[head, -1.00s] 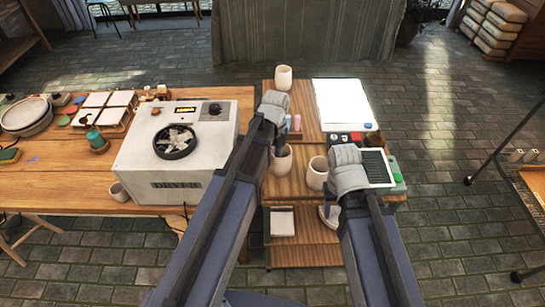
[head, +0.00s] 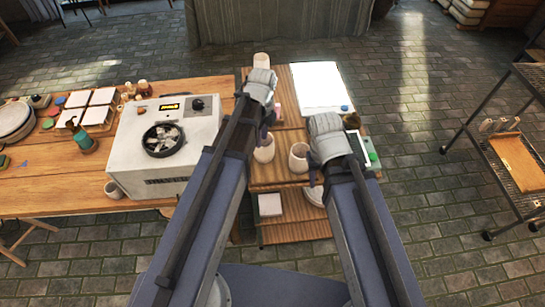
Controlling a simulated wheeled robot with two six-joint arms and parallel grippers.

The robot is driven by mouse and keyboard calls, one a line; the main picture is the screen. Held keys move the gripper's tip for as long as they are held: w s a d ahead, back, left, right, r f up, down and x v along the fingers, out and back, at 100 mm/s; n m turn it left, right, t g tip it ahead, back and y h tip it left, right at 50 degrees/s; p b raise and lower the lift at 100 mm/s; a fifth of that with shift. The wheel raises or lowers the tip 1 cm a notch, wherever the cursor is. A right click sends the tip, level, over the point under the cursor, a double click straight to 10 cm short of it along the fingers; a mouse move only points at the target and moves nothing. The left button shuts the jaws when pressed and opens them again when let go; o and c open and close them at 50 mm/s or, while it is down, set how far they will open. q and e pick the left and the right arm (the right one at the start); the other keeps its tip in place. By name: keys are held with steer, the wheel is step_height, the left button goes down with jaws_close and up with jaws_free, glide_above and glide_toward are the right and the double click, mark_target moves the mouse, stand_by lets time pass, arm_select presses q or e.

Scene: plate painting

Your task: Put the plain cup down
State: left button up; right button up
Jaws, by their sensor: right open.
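Several pale cups are in the head view. One (head: 261,60) is at the far edge of the wooden cart (head: 285,145), just beyond my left gripper (head: 262,80). Two more, a left one (head: 264,150) and a right one (head: 298,158), stand side by side on the cart. Another cup (head: 114,190) stands at the front of the left table. I cannot tell which cup is the plain one. My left gripper's fingertips are hidden, so its hold on the far cup is unclear. My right gripper (head: 327,135) is open beside the right cup, over the cart's right side.
A bright white panel (head: 318,85) lies on the cart's far right. A white machine (head: 165,150) with a round fan stands on the left table (head: 50,190). A white block (head: 270,205) is on the cart's lower shelf. A metal rack (head: 510,150) stands at right.

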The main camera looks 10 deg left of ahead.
arm_select(q)
steer(key=s+d+n, duration=0.8)
steer(key=s+n, duration=0.4)
steer(key=n, duration=0.6)
steer(key=shift+s+y, duration=0.25)
steer(key=shift+y, duration=0.15)
steer(key=shift+r, duration=0.1)
